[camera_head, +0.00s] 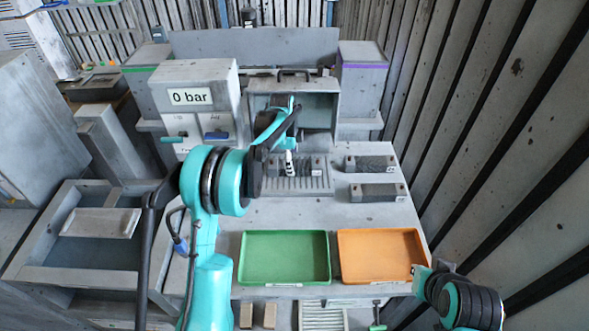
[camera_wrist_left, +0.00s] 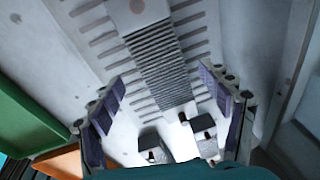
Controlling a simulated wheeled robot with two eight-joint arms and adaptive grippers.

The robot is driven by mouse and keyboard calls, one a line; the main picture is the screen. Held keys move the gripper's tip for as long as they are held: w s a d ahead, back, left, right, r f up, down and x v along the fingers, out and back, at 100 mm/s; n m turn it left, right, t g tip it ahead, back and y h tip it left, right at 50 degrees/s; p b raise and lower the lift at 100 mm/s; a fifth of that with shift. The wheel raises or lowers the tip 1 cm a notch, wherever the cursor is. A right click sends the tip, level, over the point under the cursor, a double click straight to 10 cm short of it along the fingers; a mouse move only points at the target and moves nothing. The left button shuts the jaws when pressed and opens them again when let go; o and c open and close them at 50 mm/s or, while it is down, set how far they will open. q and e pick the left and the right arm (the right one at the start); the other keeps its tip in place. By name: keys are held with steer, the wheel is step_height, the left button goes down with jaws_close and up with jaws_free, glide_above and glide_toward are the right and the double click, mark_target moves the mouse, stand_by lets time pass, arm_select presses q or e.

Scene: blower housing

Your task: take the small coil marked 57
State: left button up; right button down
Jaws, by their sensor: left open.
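My left gripper (camera_head: 289,163) reaches over the slotted rack (camera_head: 262,184) on the bench. In the left wrist view its fingers (camera_wrist_left: 163,85) are apart, with purple pads on both sides. A ribbed grey coil (camera_wrist_left: 160,58) lies on the rack in the line of sight between them; I cannot tell if they touch it. Two more dark coils with pale end tags, a rear one (camera_head: 370,164) and a front one (camera_head: 378,192), lie right of the rack. No number is readable. My right arm is at lower right; its fingers cannot be made out.
A green tray (camera_head: 285,282) and an orange tray (camera_head: 380,281) stand at the bench's front. A grey housing (camera_head: 318,102) and a box reading 0 bar (camera_head: 195,74) stand behind the rack. The bench between coils and trays is clear.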

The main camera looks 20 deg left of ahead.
mark_target(294, 164)
arm_select(q)
steer(key=f, duration=0.2)
steer(key=w+f+b, duration=0.1)
steer(key=shift+d+f, duration=0.25)
steer(key=shift+f, duration=0.1)
steer(key=shift+s+r, duration=0.1)
steer(key=c, duration=0.3)
jaws_close()
steer(key=shift+r, duration=0.1)
step_height(294, 164, up, 4)
steer(key=shift+r+p, duration=0.1)
steer(key=shift+p, duration=0.75)
steer(key=s+d+r+p, duration=0.2)
steer(key=s+d+r, duration=0.3)
steer(key=d, duration=0.5)
steer(key=shift+s+r, duration=0.3)
steer(key=shift+r, duration=0.5)
steer(key=shift+d, duration=0.1)
